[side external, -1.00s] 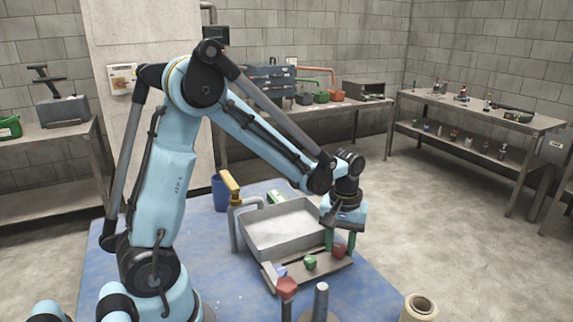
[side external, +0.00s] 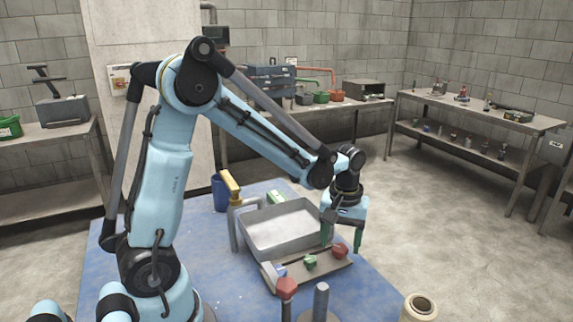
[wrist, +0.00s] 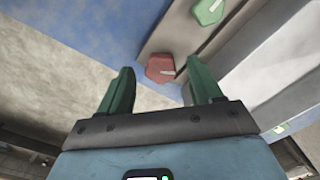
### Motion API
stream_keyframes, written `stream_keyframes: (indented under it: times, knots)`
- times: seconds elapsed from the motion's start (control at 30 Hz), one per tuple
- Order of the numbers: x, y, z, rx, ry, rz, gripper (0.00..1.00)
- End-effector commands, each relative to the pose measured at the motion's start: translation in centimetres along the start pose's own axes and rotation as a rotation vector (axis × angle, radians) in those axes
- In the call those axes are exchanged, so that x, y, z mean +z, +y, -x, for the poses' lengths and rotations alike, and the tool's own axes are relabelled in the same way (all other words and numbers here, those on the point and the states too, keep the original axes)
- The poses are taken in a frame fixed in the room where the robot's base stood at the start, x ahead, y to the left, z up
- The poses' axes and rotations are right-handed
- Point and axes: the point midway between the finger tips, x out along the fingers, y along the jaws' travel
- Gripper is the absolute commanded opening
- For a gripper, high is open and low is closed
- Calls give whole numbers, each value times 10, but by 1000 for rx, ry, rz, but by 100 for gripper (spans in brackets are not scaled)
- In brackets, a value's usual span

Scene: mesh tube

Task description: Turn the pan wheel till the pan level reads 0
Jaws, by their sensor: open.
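My gripper (side external: 342,240) is open and empty, its green fingers spread just above a red wheel (side external: 340,251). In the wrist view the red wheel (wrist: 160,68), with a pale pointer mark, shows between and beyond the fingertips (wrist: 160,78), apart from them. A green wheel (side external: 310,262) and a blue wheel (side external: 281,270) sit on the same strip; the green wheel (wrist: 209,10) also shows in the wrist view. The strip (side external: 330,270) runs along the front of a grey rectangular pan (side external: 262,255) with pale contents. I cannot read any wheel label or pan level.
A red knob (side external: 287,287) on a post and a grey cylinder (side external: 321,299) stand in front of the strip. The blue tabletop (side external: 365,295) is clear on the right.

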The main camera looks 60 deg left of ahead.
Motion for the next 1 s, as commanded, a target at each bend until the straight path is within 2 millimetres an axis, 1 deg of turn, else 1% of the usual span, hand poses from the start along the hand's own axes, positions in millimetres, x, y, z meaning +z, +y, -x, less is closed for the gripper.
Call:
stream_keyframes:
  times: [0.4,0.6,0.8,1.0]
  knots:
    - [1,0,67,0,-1,0,65]
    - [0,0,94,0,-1,0,65]
    - [0,0,108,0,-1,0,65]
    - [0,0,111,0,-1,0,65]
